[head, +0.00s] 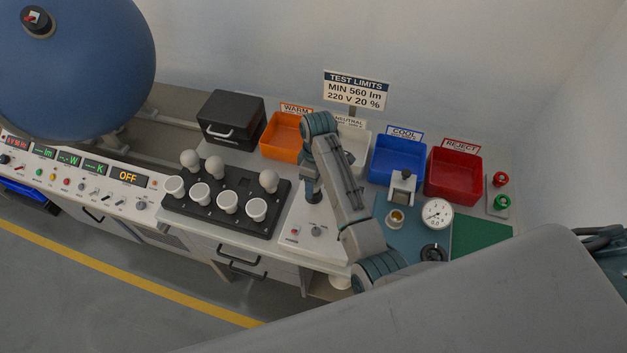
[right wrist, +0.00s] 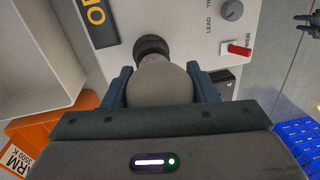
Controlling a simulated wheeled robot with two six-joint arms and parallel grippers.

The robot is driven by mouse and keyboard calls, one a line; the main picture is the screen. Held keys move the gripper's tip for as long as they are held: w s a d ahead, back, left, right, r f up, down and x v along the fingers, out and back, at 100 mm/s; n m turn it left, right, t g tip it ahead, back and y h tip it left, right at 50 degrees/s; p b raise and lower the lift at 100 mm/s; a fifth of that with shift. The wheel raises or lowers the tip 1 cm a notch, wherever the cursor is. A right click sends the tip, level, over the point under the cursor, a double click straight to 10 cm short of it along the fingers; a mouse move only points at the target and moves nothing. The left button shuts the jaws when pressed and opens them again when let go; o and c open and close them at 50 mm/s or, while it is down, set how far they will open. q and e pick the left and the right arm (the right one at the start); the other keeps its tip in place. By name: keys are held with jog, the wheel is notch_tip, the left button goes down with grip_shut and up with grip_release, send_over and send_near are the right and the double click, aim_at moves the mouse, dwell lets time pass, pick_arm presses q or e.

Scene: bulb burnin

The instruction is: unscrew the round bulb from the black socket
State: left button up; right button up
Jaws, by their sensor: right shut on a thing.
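The round bulb (right wrist: 160,82) is pale grey in the right wrist view, with its narrow end at the black socket (right wrist: 152,46). The socket is on a white panel with a knob and a red switch. My right gripper (right wrist: 162,92) is shut on the bulb, one dark finger on each side of it. In the head view my right arm reaches over the white panel (head: 302,222), and the bulb is mostly hidden by the wrist. I cannot tell whether the thread is still engaged. My left gripper is not in view.
A black tray (head: 222,222) with several bulbs stands left of the panel. Behind are a black box (head: 231,118) and orange (head: 282,136), white, blue (head: 397,160) and red (head: 455,176) bins.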

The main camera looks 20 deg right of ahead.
jog(key=n, duration=0.5)
jog(key=shift+r+h, duration=0.1)
jog(key=shift+h, duration=0.3)
jog(key=n, duration=0.5)
jog(key=shift+d+h, duration=0.1)
jog(key=shift+h, duration=0.2)
jog(key=o, duration=0.9)
jog(key=shift+c, duration=0.2)
